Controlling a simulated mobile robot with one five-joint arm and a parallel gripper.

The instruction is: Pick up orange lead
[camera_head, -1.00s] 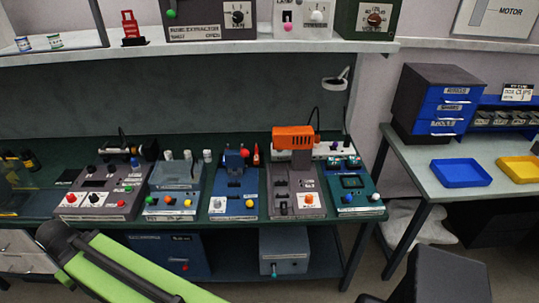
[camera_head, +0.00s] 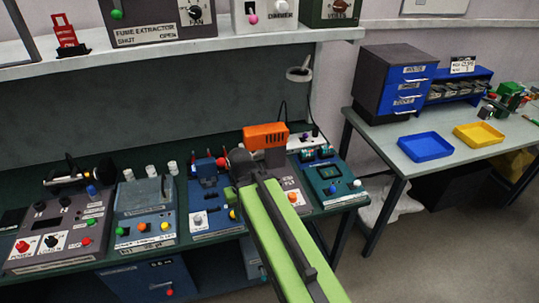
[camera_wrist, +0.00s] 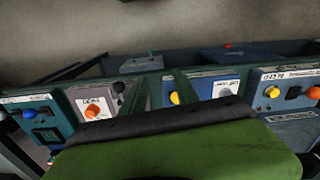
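I cannot make out an orange lead for certain. An orange block-shaped housing (camera_head: 266,135) sits at the back of the grey console, with a thin dark cord rising behind it. My green arm reaches up from the bottom of the head view, and its dark rounded end (camera_head: 240,162) is in front of the consoles, just left of and below the orange housing. It hides part of the grey console. The grey console's orange knob also shows in the wrist view (camera_wrist: 92,111).
Several consoles with knobs line the green bench, including a blue one (camera_head: 208,207) and a teal one (camera_head: 328,182). A shelf (camera_head: 190,47) runs above. At right, a table holds a blue tray (camera_head: 425,147), a yellow tray (camera_head: 479,133) and a drawer cabinet (camera_head: 395,80).

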